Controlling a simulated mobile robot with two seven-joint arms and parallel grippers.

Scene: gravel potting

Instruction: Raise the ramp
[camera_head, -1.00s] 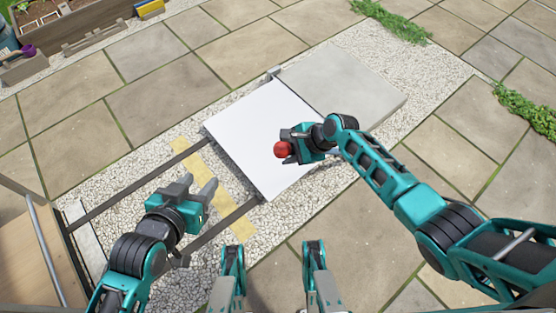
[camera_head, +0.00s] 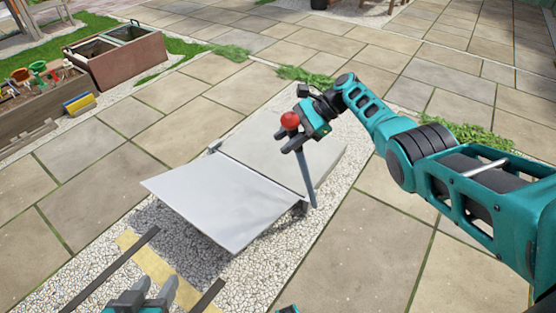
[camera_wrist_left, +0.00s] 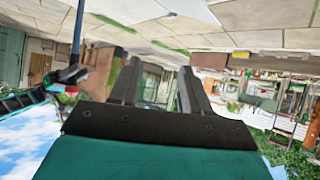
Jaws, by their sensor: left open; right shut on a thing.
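The ramp is a white panel (camera_head: 215,200), hinged along its far right edge to a grey slab (camera_head: 265,150). Its near left edge is tilted up off the gravel, with shadow beneath. A grey lever (camera_head: 307,180) rises upright from the hinge's near end and is topped by a red knob (camera_head: 290,121). My right gripper (camera_head: 296,142) is shut on the lever just below the knob. My left gripper (camera_head: 155,287) is low at the bottom edge, apart from the ramp. Its fingers are open and empty in the left wrist view (camera_wrist_left: 158,90).
Two dark rails (camera_head: 110,270) and a yellow strip (camera_head: 150,260) lie on the gravel (camera_head: 190,265) before the ramp. Planter boxes (camera_head: 120,60) and a yellow-blue block (camera_head: 80,103) stand at upper left. Paving to the right is open.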

